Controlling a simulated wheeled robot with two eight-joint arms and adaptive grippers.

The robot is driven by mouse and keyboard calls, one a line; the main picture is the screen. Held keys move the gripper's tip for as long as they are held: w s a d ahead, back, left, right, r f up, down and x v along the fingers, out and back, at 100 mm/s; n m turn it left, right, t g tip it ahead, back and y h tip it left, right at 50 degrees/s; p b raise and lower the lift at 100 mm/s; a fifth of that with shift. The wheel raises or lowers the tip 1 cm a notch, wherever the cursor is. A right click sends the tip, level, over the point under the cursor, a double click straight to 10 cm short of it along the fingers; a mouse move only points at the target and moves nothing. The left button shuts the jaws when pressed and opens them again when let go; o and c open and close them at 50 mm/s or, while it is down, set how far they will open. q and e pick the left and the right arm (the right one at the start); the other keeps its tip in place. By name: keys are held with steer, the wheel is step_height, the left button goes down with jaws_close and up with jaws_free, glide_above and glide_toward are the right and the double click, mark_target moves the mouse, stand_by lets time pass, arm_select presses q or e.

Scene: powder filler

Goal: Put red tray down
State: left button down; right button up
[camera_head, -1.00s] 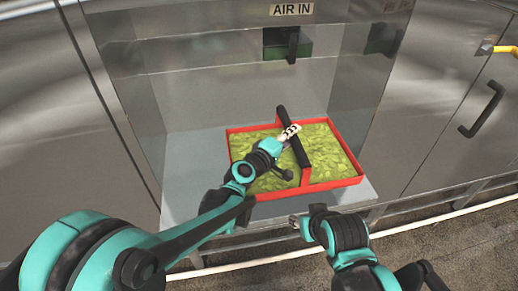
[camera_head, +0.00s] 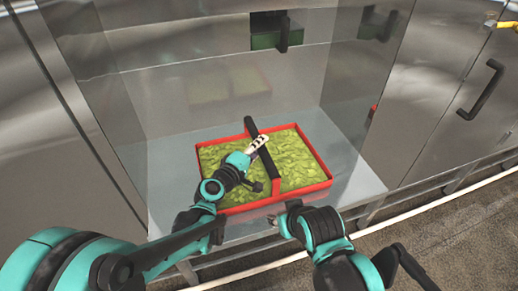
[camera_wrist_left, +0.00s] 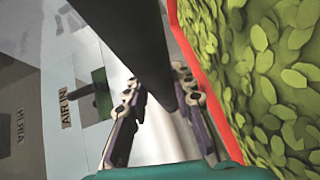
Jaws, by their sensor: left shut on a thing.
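The red tray (camera_head: 318,187) holds green leaf-like pieces and has a black bar handle (camera_head: 272,172) across its middle. It is over the grey shelf (camera_head: 352,187) of a metal recess; I cannot tell whether its underside touches the shelf. My left gripper (camera_head: 258,146) is shut on the handle from above. In the left wrist view, the fingers (camera_wrist_left: 157,95) lie on either side of the black handle (camera_wrist_left: 128,35), with the red rim (camera_wrist_left: 190,55) to the right. My right gripper (camera_head: 284,214) is just in front of the tray's near side; its fingers are too unclear to read.
Shiny metal walls enclose the recess, with a dark green slot and black handle (camera_head: 283,32) at the back. A cabinet door with a black handle (camera_head: 482,88) stands at right. Bare shelf shows left and right of the tray.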

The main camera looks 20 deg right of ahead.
arm_select(q)
steer(key=shift+s+r, duration=0.15)
steer(key=shift+r, duration=0.05)
steer(key=shift+f, duration=0.25)
steer(key=c, duration=1.3)
jaws_free()
steer(key=shift+r, duration=0.1)
steer(key=shift+s+a+r, duration=0.15)
steer(key=shift+a+r, duration=0.05)
steer(key=p+v, duration=0.3)
steer(key=v, duration=0.8)
steer(key=shift+s+a+f, duration=0.1)
steer(key=shift+s+a, duration=0.15)
